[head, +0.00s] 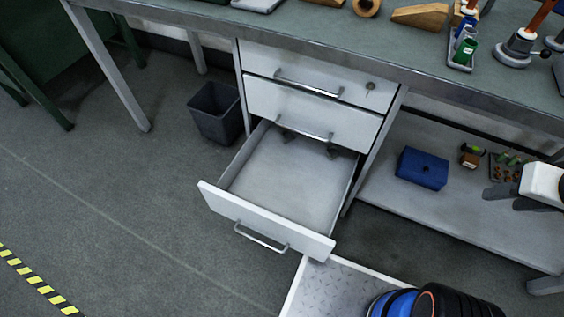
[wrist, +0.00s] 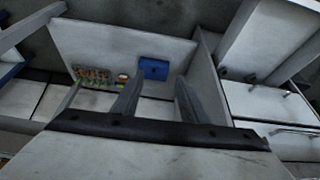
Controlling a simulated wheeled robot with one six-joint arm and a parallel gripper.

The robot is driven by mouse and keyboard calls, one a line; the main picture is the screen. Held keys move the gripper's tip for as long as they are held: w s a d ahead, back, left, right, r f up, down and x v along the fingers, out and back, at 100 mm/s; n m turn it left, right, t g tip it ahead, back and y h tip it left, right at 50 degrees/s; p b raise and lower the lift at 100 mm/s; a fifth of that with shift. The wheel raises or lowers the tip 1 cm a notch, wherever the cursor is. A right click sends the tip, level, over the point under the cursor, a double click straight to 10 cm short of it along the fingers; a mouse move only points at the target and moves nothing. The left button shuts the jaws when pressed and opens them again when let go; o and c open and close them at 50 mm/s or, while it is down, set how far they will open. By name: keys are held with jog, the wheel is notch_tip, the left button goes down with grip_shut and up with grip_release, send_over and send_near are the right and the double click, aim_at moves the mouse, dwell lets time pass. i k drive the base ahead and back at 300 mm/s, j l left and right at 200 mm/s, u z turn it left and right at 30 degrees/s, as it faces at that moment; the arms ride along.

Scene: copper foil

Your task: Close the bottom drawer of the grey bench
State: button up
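The bottom drawer (head: 225,205) of the grey bench (head: 300,42) is pulled far out in the head view. Its white inside looks empty, and its bar handle (head: 262,238) is on the front face. My gripper (head: 487,183) is at the right edge of the head view, in front of the lower shelf, well to the right of the drawer and apart from it. Its two fingers are spread with nothing between them, as the wrist view (wrist: 160,82) also shows. The wrist view looks upside down, with the open drawer (wrist: 262,38) at upper right.
The two upper drawers (head: 305,115) are shut. A dark bin (head: 217,112) stands left of the drawers. A blue box (head: 422,168) and small items lie on the lower shelf (head: 400,215). My base is at the bottom, close to the drawer's front right corner. Floor at left is clear.

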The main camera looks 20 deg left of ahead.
aim_at(291, 194)
jog(key=u, duration=1.55)
jog(key=k+j+u, duration=0.2)
jog(key=k, duration=0.25)
jog(key=l, duration=0.1)
